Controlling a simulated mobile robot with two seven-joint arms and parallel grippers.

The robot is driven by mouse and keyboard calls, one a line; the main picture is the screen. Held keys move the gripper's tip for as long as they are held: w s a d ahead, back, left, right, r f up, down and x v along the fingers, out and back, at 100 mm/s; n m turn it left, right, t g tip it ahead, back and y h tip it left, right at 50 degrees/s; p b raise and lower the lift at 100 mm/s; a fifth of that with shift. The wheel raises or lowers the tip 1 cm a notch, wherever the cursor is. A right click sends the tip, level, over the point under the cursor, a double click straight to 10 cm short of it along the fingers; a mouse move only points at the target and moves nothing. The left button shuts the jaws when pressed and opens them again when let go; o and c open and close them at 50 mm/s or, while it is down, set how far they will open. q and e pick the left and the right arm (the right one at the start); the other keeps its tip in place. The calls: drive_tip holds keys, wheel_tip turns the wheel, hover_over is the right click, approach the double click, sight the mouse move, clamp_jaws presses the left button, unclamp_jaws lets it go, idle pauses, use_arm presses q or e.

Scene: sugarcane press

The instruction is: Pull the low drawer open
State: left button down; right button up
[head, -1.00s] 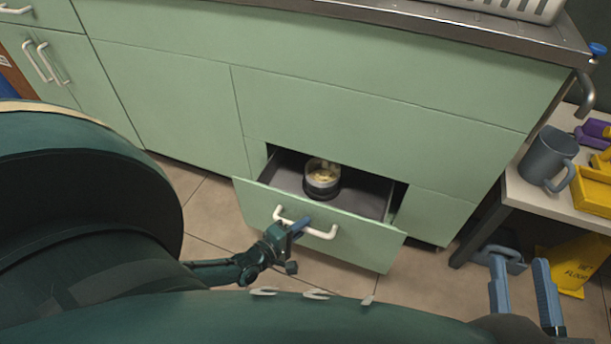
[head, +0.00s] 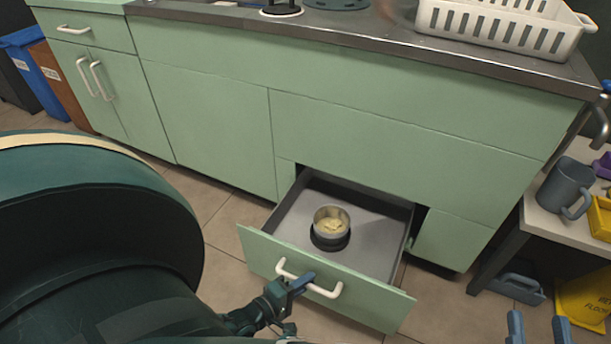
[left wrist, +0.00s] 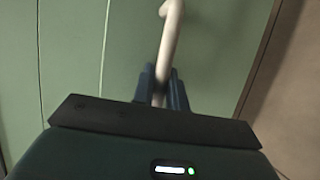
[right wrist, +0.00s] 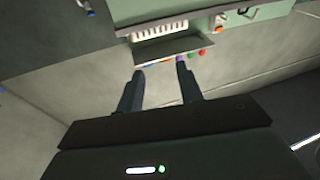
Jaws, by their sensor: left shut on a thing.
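The low drawer (head: 375,245) is out from the green cabinet, with much of its grey inside showing. A round container (head: 331,228) with pale yellow contents sits inside it. The drawer front (head: 240,240) carries a white bar handle (head: 326,292). My left gripper (head: 302,283) is shut on the handle near its middle. The left wrist view shows the handle (left wrist: 170,40) between the blue fingers (left wrist: 161,88). My right gripper (head: 538,326) is at the lower right, empty, its fingers apart. In the right wrist view its fingers (right wrist: 160,75) point toward a distant cabinet.
A side table (head: 545,222) stands right of the cabinet with a grey mug (head: 565,188) on it. A yellow floor sign (head: 585,295) stands below. A white basket (head: 495,28) is on the counter. Tiled floor lies in front of the drawer.

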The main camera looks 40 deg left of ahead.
use_arm(q)
drive_tip(key=c, duration=1.4)
unclamp_jaws()
